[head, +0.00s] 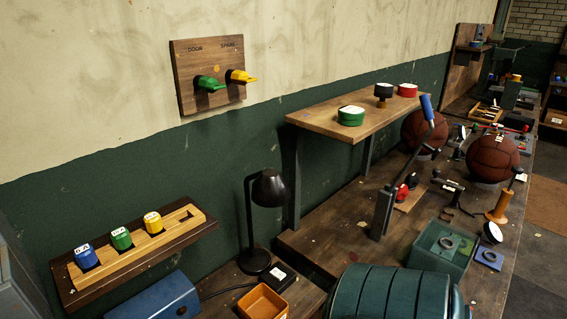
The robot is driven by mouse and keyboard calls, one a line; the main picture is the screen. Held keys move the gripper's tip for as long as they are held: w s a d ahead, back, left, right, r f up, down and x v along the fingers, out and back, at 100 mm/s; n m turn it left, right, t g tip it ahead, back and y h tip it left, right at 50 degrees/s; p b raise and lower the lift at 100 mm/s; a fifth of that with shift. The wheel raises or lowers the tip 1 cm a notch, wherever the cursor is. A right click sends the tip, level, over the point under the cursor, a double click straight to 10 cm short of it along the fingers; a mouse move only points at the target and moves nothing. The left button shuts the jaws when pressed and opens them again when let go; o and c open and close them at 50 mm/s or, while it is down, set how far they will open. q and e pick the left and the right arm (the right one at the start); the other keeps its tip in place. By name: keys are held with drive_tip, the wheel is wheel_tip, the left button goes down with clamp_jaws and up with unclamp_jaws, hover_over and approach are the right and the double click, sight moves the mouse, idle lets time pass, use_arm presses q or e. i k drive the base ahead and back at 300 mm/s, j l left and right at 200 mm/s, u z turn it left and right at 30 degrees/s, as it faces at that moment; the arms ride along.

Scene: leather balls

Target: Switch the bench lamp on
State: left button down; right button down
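The black bench lamp (269,188) stands at the back of the lower bench against the green wall. Its shade is tipped to the right, and no glow shows on or under it. A small black box with a pale top (278,274) sits just right of the lamp's round base. A dark cord runs from near the box to the left along the bench. The box looks like a switch, but its position is too small to tell. Neither of my grippers is in view.
An open orange-brown tray (262,303) sits in front of the black box. A blue case (153,300) is to the left, and a ribbed green tank (395,293) is at front right. A shelf with colored blocks (135,258) juts out at left; a raised shelf (330,125) is at right.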

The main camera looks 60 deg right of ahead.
sight(279, 275)
drive_tip(key=z, duration=1.85)
